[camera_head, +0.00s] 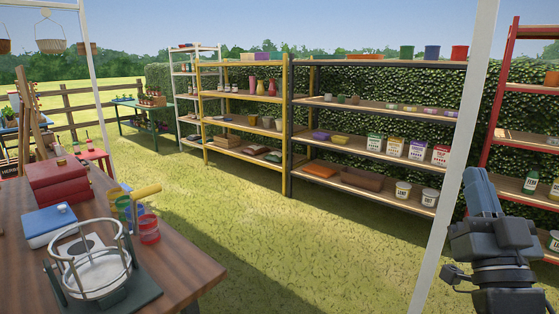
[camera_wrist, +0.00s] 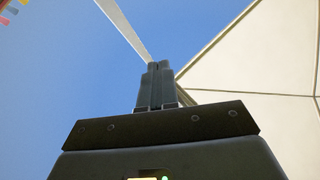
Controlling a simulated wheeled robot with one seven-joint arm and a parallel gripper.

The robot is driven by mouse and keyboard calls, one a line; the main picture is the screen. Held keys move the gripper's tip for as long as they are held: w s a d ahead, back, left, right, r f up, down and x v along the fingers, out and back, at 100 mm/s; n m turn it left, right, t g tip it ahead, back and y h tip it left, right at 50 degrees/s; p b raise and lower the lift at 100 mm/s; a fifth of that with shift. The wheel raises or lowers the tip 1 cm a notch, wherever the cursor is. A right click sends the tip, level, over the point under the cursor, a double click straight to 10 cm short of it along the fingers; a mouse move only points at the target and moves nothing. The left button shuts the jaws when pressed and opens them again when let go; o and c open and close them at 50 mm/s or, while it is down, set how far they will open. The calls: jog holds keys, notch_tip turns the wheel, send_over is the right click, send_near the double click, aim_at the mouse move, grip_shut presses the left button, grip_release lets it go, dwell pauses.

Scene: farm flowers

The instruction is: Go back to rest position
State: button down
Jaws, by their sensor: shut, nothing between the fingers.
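My arm shows at the right edge of the head view, folded upright beside a white post. In the wrist view my gripper (camera_wrist: 158,68) has its two dark fingers together, with nothing held between them. It points up toward blue sky and a pale canopy (camera_wrist: 250,60). The fingers are clear of any object there. In the head view the fingertips cannot be made out clearly.
A white post (camera_head: 458,150) stands close to my arm. Shelves (camera_head: 375,155) line the hedge. The grass between is clear.

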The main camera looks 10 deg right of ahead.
jog(key=s+a+f+n+g+y, duration=0.1)
jog(key=s+a+f+g+y, duration=0.1)
jog(key=s+a+f, duration=0.6)
jog(key=s+a+f+g+y, duration=0.2)
jog(key=s+a+f+g, duration=0.15)
jog(key=s+f, duration=0.5)
jog(key=s+a+f+n+g+y, duration=0.1)
jog(key=s+a+f+g+y, duration=0.1)
jog(key=s, duration=0.6)
jog(key=s+a+f+n+g+y, duration=0.2)
jog(key=s+f, duration=0.2)
jog(key=s, duration=0.5)
jog(key=shift+s+n, duration=0.2)
jog(key=shift+n, duration=0.1)
jog(key=shift+s+a+f, duration=0.1)
jog(key=shift+a, duration=0.05)
